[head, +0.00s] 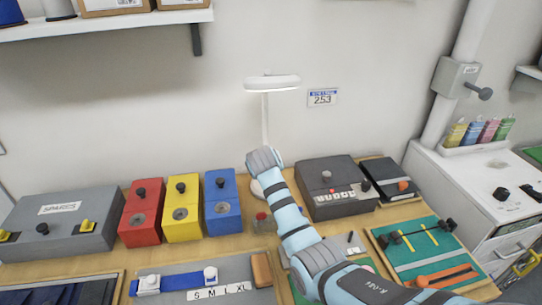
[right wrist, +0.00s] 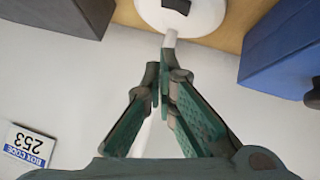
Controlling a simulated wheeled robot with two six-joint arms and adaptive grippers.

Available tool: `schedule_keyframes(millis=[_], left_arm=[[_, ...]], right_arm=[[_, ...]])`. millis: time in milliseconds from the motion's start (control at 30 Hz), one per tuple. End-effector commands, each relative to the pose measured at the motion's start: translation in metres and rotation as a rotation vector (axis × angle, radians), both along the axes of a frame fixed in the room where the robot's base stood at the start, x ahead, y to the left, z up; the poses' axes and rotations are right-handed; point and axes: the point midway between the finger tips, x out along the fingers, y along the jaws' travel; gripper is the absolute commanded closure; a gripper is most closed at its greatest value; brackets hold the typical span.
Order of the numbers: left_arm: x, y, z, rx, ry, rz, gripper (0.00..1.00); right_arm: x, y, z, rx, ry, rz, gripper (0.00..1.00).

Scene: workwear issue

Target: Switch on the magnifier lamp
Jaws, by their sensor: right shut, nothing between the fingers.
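The white magnifier lamp (head: 271,83) stands against the wall at the back of the bench in the head view. The underside of its head looks bright and warm, as if lit. Its post runs down behind my right wrist, and part of its round white base (head: 256,188) shows beside my arm. In the right wrist view the base (right wrist: 207,17) is at the top, with a small dark part (right wrist: 178,5) on it. My right gripper (right wrist: 163,75) is shut and empty, with its fingertips in front of the post, near the base. Contact is unclear. My left gripper is out of view.
Red (head: 141,213), yellow (head: 182,208) and blue (head: 222,203) boxes stand left of the lamp. A dark grey box (head: 335,187) stands to its right. A 253 sign (head: 322,97) is on the wall. A tool tray (head: 419,251) lies at the right front.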

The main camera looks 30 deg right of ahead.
Motion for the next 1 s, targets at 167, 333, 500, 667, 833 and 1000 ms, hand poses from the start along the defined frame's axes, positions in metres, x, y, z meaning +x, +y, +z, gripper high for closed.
schedule_keyframes(millis=[167, 333, 500, 667, 833, 1000], left_arm=[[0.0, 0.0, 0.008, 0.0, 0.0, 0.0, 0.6], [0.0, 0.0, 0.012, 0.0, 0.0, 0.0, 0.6], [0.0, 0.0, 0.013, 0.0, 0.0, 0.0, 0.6], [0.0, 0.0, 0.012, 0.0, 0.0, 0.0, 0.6], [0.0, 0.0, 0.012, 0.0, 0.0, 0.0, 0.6], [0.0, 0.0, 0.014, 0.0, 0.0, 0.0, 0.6]], right_arm=[[-0.03, 0.01, 0.027, 0.003, 0.001, 0.001, 1.0], [-0.05, 0.015, 0.046, 0.001, 0.003, 0.0, 1.0], [-0.057, 0.018, 0.052, 0.001, 0.005, 0.0, 1.0], [-0.058, 0.018, 0.052, 0.001, 0.005, 0.0, 1.0], [-0.058, 0.017, 0.052, 0.001, 0.005, 0.0, 1.0], [-0.058, 0.017, 0.054, 0.001, 0.005, 0.0, 1.0]])
